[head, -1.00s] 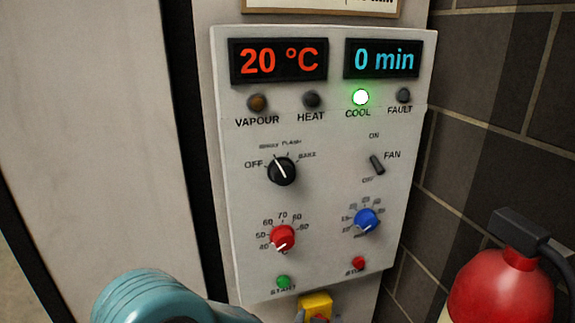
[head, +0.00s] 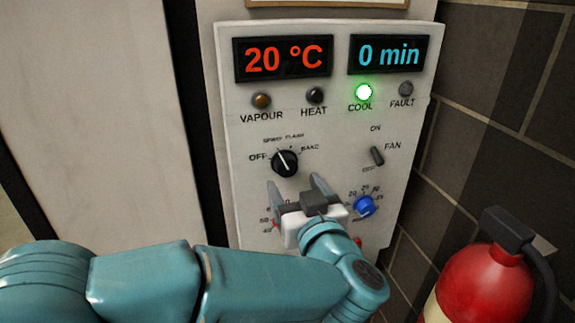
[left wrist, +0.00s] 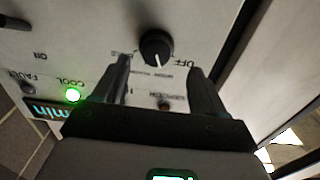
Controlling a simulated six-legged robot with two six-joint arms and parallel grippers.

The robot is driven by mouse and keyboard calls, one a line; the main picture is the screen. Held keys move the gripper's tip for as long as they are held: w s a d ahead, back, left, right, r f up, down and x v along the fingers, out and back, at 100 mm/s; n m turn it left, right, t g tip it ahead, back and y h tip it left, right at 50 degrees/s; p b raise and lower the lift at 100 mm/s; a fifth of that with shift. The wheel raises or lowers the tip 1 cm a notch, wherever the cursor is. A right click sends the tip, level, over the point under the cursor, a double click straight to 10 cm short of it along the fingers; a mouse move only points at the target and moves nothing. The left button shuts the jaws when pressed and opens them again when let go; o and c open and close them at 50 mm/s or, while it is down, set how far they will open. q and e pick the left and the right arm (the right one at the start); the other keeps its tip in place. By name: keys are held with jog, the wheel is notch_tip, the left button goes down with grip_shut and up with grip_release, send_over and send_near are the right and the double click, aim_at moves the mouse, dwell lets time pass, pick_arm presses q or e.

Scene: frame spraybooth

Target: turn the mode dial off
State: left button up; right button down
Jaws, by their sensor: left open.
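The mode dial (head: 285,163) is a round black knob with a white pointer line on the pale control panel (head: 235,200). The pointer aims up and slightly left, away from the OFF label at its left. My left gripper (head: 294,181) is open and empty just below the dial in the head view, its fingers pointing toward the panel. In the left wrist view, which is turned upside down, the dial (left wrist: 157,47) shows between the two open fingertips (left wrist: 158,63) and a little beyond them. The fingers do not appear to touch it. My right gripper is not in view.
The fan switch (head: 377,156) and blue knob (head: 364,206) sit right of the gripper. My left gripper and arm partly cover the red knob (head: 276,224) and lower buttons. The COOL lamp (head: 363,92) glows green. A red extinguisher (head: 485,285) stands at lower right.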

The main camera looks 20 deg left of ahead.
aim_at(288, 171)
pick_arm(q)
jog(key=x, duration=0.2)
jog(key=p+x, duration=0.1)
jog(key=x, duration=0.2)
jog(key=shift+w+d, duration=0.15)
jog(key=shift+d, duration=0.2)
jog(key=shift+w+a, duration=0.15)
jog(key=shift+a, duration=0.3)
jog(key=shift+w+d+f, duration=0.1)
jog(key=shift+w+d, duration=0.05)
jog(key=shift+w, duration=0.05)
jog(key=c, duration=1.1)
